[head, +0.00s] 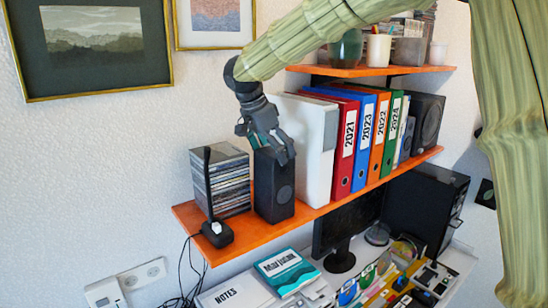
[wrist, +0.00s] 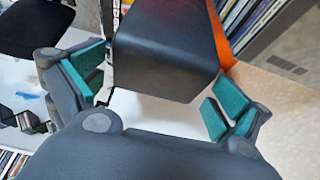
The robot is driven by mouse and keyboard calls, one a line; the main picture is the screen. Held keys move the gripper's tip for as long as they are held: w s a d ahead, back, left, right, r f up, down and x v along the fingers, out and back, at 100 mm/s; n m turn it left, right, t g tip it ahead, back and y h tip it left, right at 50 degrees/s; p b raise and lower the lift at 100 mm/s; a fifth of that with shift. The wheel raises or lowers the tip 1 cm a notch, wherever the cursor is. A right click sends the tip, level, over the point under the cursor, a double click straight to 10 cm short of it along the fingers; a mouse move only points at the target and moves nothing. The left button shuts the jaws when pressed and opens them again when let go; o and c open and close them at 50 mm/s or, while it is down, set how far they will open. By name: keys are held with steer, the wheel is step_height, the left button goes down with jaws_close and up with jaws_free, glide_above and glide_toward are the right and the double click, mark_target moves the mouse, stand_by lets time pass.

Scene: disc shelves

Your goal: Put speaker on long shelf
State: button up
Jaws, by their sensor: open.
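A black speaker (head: 273,188) stands upright on the lower orange shelf (head: 259,232), the longer of the two shelves in view, between the disc stack and a white box. My gripper (head: 268,143) is at the speaker's top in the head view, open. In the wrist view, the speaker (wrist: 168,45) shows as a dark block between the spread green-padded fingers of my gripper (wrist: 160,92). Gaps show between the pads and the speaker there. My gripper hides part of the speaker's top in the head view.
A disc stack (head: 221,180) and a black stand-like device (head: 215,226) are left of the speaker. The white box (head: 310,145), several binders (head: 362,140) and another black speaker (head: 428,120) fill the right. A monitor (head: 345,226) and desk items are below.

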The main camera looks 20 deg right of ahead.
steer(key=b+v, duration=0.3)
steer(key=v, duration=0.7)
steer(key=shift+a+r+b, duration=0.2)
steer(key=shift+r+b, duration=0.1)
steer(key=shift+r, duration=0.05)
steer(key=shift+s, duration=0.1)
